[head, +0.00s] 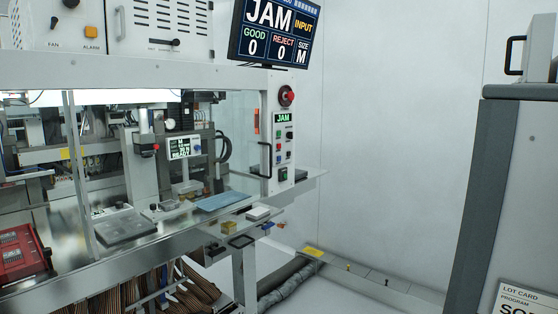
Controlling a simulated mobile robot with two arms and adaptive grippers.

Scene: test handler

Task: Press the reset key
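A narrow control panel (283,150) stands upright on the right post of the handler machine. Its small display (283,118) reads JAM in green. Below the display are several small coloured keys. Their labels are too small to read, so I cannot tell which one is the reset key. A larger green switch or key (283,174) sits at the panel's bottom. A red mushroom button (287,96) is mounted above the panel. Neither of my grippers is in view.
A monitor (276,32) above reads JAM INPUT, good 0, reject 0. A black handle (266,159) is left of the panel. The machine's deck holds a blue tray (221,201). A grey cabinet (515,180) stands at right. Floor between is mostly clear, with a grey hose (285,282) near the machine.

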